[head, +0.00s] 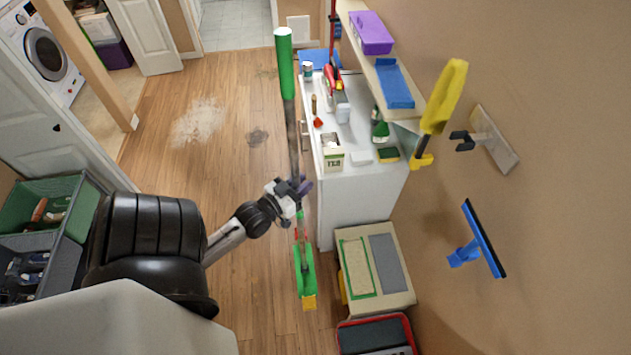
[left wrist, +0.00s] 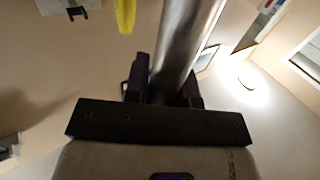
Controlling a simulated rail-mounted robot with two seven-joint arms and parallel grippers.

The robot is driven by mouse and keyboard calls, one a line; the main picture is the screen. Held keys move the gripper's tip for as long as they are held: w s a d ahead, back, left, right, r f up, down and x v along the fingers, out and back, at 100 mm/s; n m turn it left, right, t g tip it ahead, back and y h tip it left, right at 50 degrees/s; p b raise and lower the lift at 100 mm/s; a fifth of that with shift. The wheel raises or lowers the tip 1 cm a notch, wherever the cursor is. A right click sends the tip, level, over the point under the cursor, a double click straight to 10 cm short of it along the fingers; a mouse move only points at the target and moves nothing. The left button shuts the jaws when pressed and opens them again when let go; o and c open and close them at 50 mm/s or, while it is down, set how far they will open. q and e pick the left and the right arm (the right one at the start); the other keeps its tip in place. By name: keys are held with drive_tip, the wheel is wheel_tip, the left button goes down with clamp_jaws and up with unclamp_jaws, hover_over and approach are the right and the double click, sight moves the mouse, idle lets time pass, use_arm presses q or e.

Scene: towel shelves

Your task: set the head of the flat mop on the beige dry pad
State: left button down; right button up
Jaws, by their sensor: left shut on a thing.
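The flat mop has a green grip (head: 285,65), a grey pole (head: 293,140) and a green head (head: 305,265) with a yellow end. My left gripper (head: 297,189) is shut around the pole between grip and head. The grey pole also shows between the fingers in the left wrist view (left wrist: 186,45). The beige dry pad (head: 357,268) has a green border and lies on a cream tray (head: 370,299), beside a grey pad (head: 387,262). The mop head is left of the tray, apart from the pad in the picture; its height is unclear. My right gripper is not in view.
A white cabinet (head: 350,205) with bottles and cleaning items stands behind the tray. A red-rimmed dark bin (head: 375,336) is in front. A blue squeegee (head: 480,240) and a yellow tool (head: 442,100) are at the right wall. Wooden floor (head: 170,165) is open at left.

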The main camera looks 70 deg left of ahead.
use_arm(q)
drive_tip(key=s+a, duration=0.1)
drive_tip(key=s, duration=0.6)
drive_tip(key=shift+r, duration=0.1)
